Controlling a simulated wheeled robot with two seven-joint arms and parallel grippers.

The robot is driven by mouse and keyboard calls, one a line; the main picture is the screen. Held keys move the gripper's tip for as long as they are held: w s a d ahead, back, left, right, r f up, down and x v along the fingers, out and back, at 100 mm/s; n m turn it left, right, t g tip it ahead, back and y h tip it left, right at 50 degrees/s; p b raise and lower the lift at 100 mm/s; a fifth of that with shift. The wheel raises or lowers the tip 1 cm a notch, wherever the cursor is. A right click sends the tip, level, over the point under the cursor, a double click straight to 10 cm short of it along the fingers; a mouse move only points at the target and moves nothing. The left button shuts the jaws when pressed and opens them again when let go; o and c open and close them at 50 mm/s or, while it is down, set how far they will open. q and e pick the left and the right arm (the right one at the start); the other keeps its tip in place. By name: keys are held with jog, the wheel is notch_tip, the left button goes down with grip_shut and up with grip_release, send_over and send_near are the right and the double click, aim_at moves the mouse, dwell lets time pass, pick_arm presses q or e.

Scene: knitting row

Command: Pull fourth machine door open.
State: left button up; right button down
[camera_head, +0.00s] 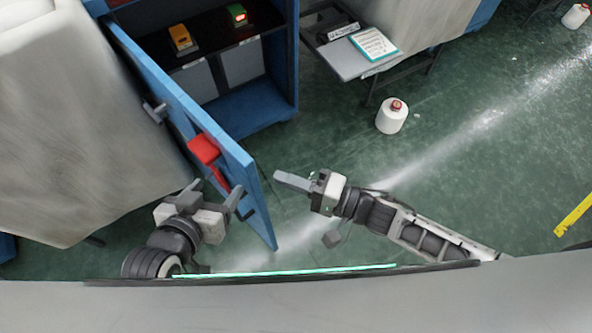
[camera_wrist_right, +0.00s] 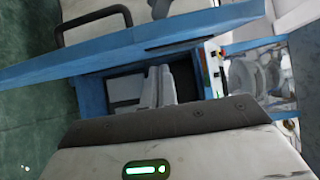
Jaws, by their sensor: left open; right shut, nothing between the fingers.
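The blue machine door (camera_head: 178,100) stands swung out from the blue cabinet (camera_head: 292,60), whose inside shows. A red block (camera_head: 203,149) and a smaller red part below it are on the door's outer face. My left gripper (camera_head: 213,191) is open at the door's near end, just below the red block, with one finger each side of the red lower part in the picture; contact cannot be told. My right gripper (camera_head: 279,178) is shut and empty, right of the door and apart from it. Its fingers also show in the right wrist view (camera_wrist_right: 158,86), with a blue panel beyond them.
A side table (camera_head: 350,62) holds a booklet (camera_head: 373,44). A white yarn cone (camera_head: 391,117) stands on the floor.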

dwell(0.3)
jog(key=v, duration=1.6)
jog(key=shift+b, duration=0.3)
jog(key=shift+s, duration=0.1)
